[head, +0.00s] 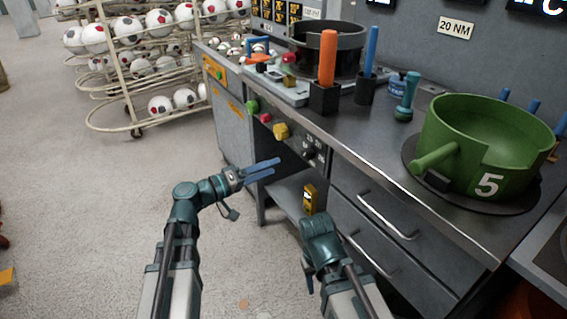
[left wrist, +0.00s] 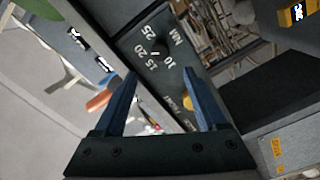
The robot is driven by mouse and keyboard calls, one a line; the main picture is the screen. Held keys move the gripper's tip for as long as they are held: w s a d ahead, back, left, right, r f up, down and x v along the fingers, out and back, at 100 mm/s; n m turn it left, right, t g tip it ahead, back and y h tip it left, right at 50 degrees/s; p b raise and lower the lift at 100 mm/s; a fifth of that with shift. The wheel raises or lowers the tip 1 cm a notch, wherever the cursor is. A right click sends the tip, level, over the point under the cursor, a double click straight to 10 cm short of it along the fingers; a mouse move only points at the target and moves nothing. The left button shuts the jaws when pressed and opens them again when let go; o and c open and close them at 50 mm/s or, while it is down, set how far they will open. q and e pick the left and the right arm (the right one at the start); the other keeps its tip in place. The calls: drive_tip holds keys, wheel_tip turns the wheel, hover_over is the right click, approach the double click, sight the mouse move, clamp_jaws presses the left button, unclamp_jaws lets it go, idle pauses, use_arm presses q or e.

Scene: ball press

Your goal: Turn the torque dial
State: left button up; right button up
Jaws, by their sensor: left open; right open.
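The torque dial (head: 308,153) is a small dark knob on the dark front panel of the workbench. In the left wrist view the dial (left wrist: 158,47) lies beyond the fingertips, with white marks 10, 15, 20, 25 and NM around it; its exact setting is hard to tell. My left gripper (head: 278,167) has two blue fingers, open and empty, pointing at the panel just left of and below the dial. In the left wrist view the open fingers (left wrist: 159,76) frame the panel, apart from the dial. My right wrist shows in front of the drawers; its fingers are hidden.
Yellow (head: 281,131), red (head: 265,117) and green (head: 252,106) knobs stick out left of the dial. A sign (head: 455,28) reads 20 NM. Drawer handles (head: 386,216) protrude at right.

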use_arm(q)
drive_tip(key=shift+v, duration=1.15)
drive_tip(key=s+d+f+m+g+y, duration=0.45)
drive_tip(key=s+d+f+g, duration=0.5)
drive_tip(key=f, duration=0.45)
drive_tip(key=s+a+f+g+y, duration=0.1)
drive_tip(key=s+a+f+y, duration=0.3)
drive_tip(key=s+f+y, duration=0.65)
wheel_tip(320, 180, up, 34)
drive_tip(key=w+p, duration=0.1)
drive_tip(key=p, duration=2.9)
drive_tip(key=shift+f+y+p, duration=0.25)
drive_tip(key=shift+y+p, duration=0.15)
